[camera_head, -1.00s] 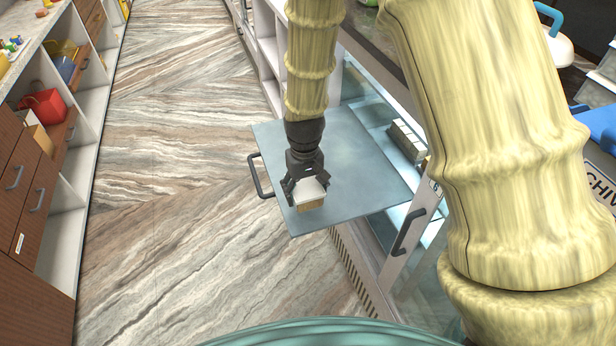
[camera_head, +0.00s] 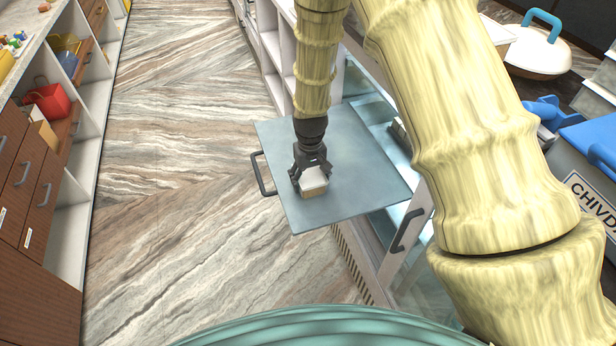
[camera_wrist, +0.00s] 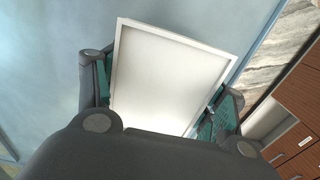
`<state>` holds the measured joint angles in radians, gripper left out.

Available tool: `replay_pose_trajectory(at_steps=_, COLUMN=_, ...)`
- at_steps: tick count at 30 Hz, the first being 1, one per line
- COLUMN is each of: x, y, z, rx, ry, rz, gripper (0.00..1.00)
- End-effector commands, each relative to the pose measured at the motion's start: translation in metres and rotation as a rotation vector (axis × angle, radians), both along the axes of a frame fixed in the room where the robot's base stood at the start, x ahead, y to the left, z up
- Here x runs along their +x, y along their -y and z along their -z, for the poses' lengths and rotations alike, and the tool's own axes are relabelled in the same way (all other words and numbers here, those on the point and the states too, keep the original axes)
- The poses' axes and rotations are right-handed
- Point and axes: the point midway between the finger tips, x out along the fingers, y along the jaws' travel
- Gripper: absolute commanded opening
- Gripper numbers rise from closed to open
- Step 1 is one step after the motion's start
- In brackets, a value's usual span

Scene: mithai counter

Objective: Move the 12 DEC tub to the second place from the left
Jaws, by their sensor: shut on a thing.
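My gripper (camera_head: 311,172) is shut on a small tub (camera_head: 314,182) with a white lid and a tan side. In the wrist view, its pale lid (camera_wrist: 170,78) sits between the two fingers. No date label can be read on it. In the head view, the tub is in front of the blue-grey glass door panel (camera_head: 350,195), which is open and lies flat; I cannot tell whether the tub touches it. Inside the lit case, the end of a row of tubs (camera_head: 401,134) shows. My arm hides most of that row.
The door panel has a dark handle (camera_head: 261,174), and a second handle (camera_head: 407,231) is on the case front. A blue-lidded bin (camera_head: 590,150) stands at right.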

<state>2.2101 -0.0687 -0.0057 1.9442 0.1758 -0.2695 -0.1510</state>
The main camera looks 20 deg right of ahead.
Motion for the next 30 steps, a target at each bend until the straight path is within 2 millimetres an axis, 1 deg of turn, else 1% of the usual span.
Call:
replay_pose_trajectory(at_steps=11, x=0.0002, y=0.0002, z=0.0035, rx=0.000, ry=0.001, rz=0.000, gripper=0.42)
replay_pose_trajectory(at_steps=12, x=0.0002, y=0.0001, z=0.0038, rx=0.000, ry=0.001, rz=0.000, gripper=0.71)
replay_pose_trajectory(at_steps=14, x=0.0002, y=0.0001, z=0.0033, rx=0.000, ry=0.001, rz=0.000, gripper=0.82)
replay_pose_trajectory(at_steps=15, x=0.0002, y=0.0001, z=0.0033, rx=0.000, ry=0.001, rz=0.000, gripper=0.90)
replay_pose_trajectory(at_steps=16, x=0.0002, y=0.0001, z=0.0033, rx=0.000, ry=0.001, rz=0.000, gripper=0.91)
replay_pose_trajectory(at_steps=25, x=0.0002, y=0.0000, z=0.0032, rx=0.000, ry=0.001, rz=-0.001, gripper=0.91)
replay_pose_trajectory(at_steps=30, x=0.0006, y=0.0000, z=-0.0019, rx=0.000, ry=0.002, rz=-0.001, gripper=0.91)
